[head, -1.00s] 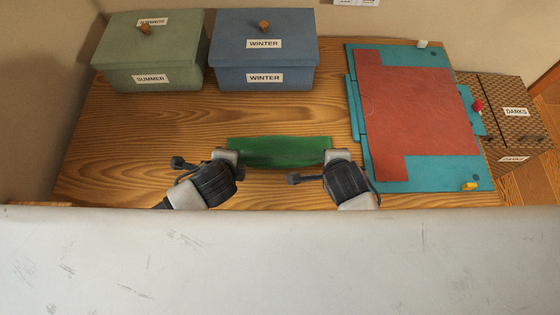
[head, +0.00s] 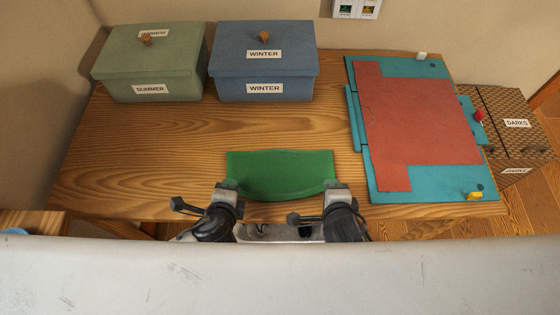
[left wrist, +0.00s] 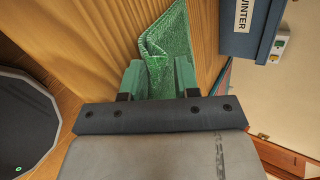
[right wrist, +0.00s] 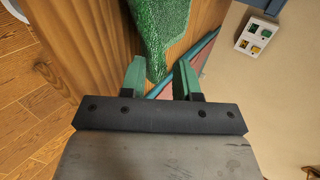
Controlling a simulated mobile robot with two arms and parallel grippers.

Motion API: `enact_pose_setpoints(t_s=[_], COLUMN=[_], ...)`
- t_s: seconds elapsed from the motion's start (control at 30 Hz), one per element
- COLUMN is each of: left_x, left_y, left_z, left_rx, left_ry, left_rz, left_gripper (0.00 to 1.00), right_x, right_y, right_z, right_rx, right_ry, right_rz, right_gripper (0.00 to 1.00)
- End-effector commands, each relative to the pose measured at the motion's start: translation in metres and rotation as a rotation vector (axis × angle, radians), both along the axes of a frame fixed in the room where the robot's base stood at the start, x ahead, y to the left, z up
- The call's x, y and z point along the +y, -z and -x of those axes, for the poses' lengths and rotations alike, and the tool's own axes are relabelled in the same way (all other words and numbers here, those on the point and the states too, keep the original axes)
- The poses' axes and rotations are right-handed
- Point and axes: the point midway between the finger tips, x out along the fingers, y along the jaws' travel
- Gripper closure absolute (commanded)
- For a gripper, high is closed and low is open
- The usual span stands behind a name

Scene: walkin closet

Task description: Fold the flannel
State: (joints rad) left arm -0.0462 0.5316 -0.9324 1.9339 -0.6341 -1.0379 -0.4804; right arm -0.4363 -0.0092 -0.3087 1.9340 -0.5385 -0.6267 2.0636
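The green flannel (head: 280,172) lies across the front middle of the wooden table, a wide strip with a bowed near edge. In the left wrist view its end (left wrist: 168,50) shows a crease and layered edges. My left gripper (head: 228,186) is at its near left corner, fingers apart with cloth between them. My right gripper (head: 335,187) is at its near right corner, fingers apart; in the right wrist view the cloth (right wrist: 158,35) reaches between the fingertips, close to the left finger. The flannel's underside is hidden.
A green SUMMER box (head: 150,75) and a blue WINTER box (head: 264,75) stand at the back. A teal board (head: 430,190) with a red sheet (head: 415,120) lies at the right. A woven DARKS box (head: 515,125) is beyond the table's right edge. The left tabletop is clear.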

Motion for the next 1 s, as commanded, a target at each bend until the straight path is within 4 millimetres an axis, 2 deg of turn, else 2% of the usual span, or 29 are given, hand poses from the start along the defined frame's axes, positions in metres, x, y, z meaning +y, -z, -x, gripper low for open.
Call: enact_pose_setpoints(t_s=[0.03, 0.1, 0.37, 0.6, 1.0], left_x=[0.000, 0.000, 0.000, 0.000, 0.000], left_y=[0.000, 0.000, -0.002, -0.033, -0.081], left_z=[0.000, 0.000, 0.001, 0.013, 0.053], left_rx=[0.000, 0.000, 0.000, 0.000, 0.001], left_ry=[0.000, 0.000, 0.000, 0.000, 0.001], left_rz=[0.000, 0.000, 0.001, 0.004, 0.002], left_gripper=[0.61, 0.53, 0.53, 0.53, 0.53], right_x=[0.000, 0.000, 0.000, 0.000, 0.000], right_y=[0.000, 0.000, -0.002, -0.033, -0.081], right_z=[0.000, 0.000, 0.001, 0.013, 0.053], right_rx=[0.000, 0.000, 0.000, 0.000, 0.002], right_ry=[0.000, 0.000, 0.001, 0.003, 0.001], right_rz=[0.000, 0.000, -0.001, -0.005, -0.003], right_gripper=[0.61, 0.53, 0.53, 0.53, 0.53])
